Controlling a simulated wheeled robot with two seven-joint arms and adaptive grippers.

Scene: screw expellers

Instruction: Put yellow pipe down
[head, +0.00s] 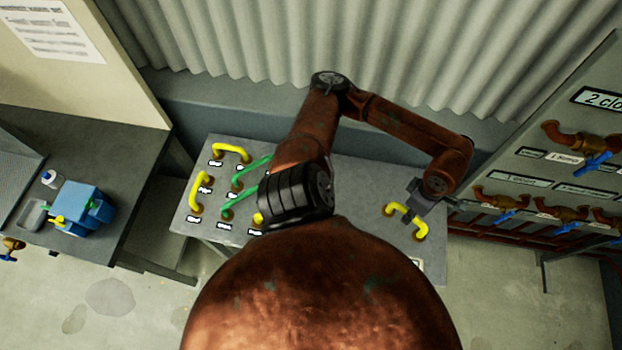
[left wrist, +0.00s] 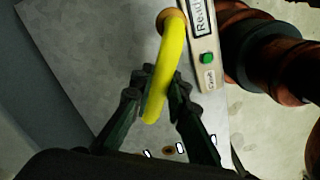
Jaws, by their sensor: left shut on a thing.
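The yellow pipe (head: 405,219) is a bent tube at the right end of the grey table. In the left wrist view, the yellow pipe (left wrist: 167,75) runs between my fingers, its upper end at a copper-coloured fitting (left wrist: 172,17). My left gripper (head: 415,207) is over the pipe and shut on it; the fingers also show in the left wrist view (left wrist: 160,82). I cannot tell whether both pipe ends are seated. My right gripper is not in view.
The grey table (head: 345,185) also bears several other yellow pipes (head: 232,149) and green pipes (head: 242,196) at its left. A green button (left wrist: 207,58) lies beside the pipe. A valve panel (head: 545,170) stands at the right. My arm hides the table's middle.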

